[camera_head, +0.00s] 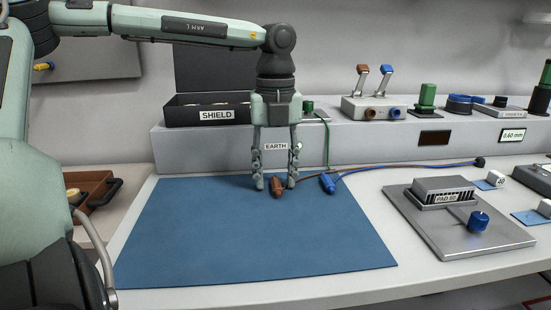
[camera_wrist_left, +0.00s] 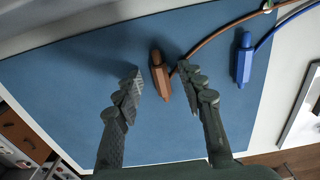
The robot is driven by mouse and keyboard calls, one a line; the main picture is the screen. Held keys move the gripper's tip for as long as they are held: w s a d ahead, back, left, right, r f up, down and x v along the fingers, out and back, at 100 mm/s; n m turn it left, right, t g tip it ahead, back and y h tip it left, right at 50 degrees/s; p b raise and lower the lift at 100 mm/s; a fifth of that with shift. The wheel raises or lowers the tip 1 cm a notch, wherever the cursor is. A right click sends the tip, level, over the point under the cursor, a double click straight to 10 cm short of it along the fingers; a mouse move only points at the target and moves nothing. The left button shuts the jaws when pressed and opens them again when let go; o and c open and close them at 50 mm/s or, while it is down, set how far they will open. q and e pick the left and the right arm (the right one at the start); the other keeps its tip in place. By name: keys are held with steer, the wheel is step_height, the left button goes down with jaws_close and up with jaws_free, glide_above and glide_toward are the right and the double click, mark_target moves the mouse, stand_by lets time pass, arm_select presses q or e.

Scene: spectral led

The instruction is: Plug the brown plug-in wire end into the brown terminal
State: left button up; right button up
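The brown plug-in wire end (camera_head: 277,187) lies on the blue mat (camera_head: 250,240), its wire running off to the right. My left gripper (camera_head: 274,186) points down over it, with one finger on either side of it in the head view. In the left wrist view the brown wire end (camera_wrist_left: 160,76) shows near the open fingertips (camera_wrist_left: 160,80), with a gap on the left side; contact on the right side is unclear. The brown terminal (camera_head: 369,113) is on the front of a grey box (camera_head: 352,103) with brown and blue levers, on the raised shelf. My right gripper is not in view.
A blue wire end (camera_head: 327,183) lies right of the brown one; it also shows in the left wrist view (camera_wrist_left: 244,62). A blue terminal (camera_head: 395,113) sits beside the brown one. A metal plate with a blue knob (camera_head: 478,221) stands at right. The front of the mat is clear.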

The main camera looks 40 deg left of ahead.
mark_target(275, 180)
arm_select(q)
steer(key=shift+f, duration=0.1)
steer(key=shift+c, duration=0.9)
jaws_close()
steer(key=c, duration=0.6)
jaws_free()
jaws_close()
steer(key=shift+r+p, duration=0.9)
steer(key=shift+r, duration=0.85)
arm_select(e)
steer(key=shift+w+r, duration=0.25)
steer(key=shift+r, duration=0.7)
